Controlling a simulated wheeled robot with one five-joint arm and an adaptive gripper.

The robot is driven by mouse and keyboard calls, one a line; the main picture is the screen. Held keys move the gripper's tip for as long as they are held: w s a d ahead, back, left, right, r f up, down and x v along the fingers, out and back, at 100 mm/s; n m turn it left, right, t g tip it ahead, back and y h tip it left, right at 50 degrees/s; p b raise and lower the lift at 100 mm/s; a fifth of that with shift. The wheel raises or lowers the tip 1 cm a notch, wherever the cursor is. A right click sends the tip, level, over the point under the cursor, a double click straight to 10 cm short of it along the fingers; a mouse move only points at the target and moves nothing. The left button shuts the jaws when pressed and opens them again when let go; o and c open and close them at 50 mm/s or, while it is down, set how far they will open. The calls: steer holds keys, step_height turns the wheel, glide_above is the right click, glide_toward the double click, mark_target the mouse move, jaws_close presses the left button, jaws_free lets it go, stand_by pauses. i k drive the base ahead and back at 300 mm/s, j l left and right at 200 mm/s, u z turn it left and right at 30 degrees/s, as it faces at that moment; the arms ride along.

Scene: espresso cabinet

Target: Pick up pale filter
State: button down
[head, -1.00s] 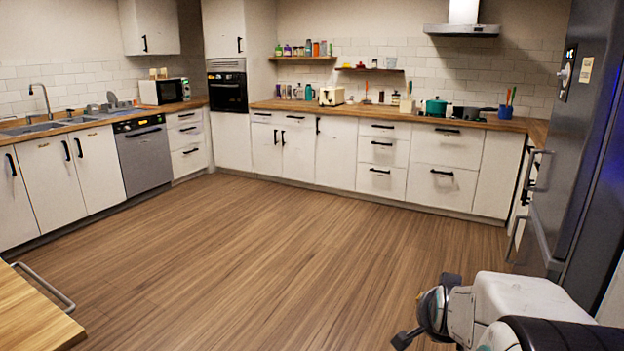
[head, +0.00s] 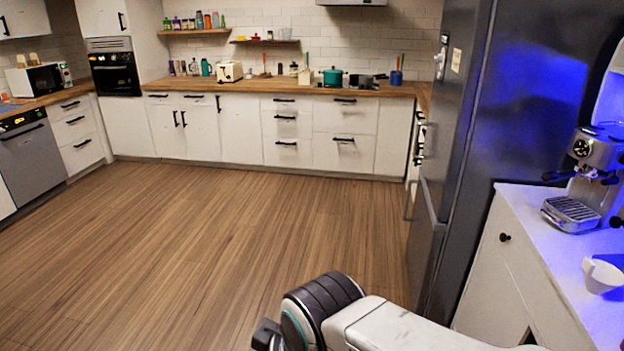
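A white, cup-like piece (head: 601,276), which looks like the pale filter, sits on the white counter at the right edge of the head view. It is partly cut off by the picture edge, and a handle-like part shows at its upper left. My arm reaches in from the bottom of the view. The dark end at its left, my gripper (head: 268,336), hangs over the wood floor, far to the left of the counter. Its fingers are mostly cut off, so I cannot tell their opening. I see nothing held.
An espresso machine (head: 596,165) with a drip tray stands on the white cabinet's counter (head: 530,207) behind the white piece. A tall grey fridge (head: 490,130) stands left of this cabinet. Kitchen cabinets (head: 290,135) line the back wall. The wood floor (head: 210,250) is clear.

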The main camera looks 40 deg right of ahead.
mark_target(601, 277)
steer(key=z, duration=2.95)
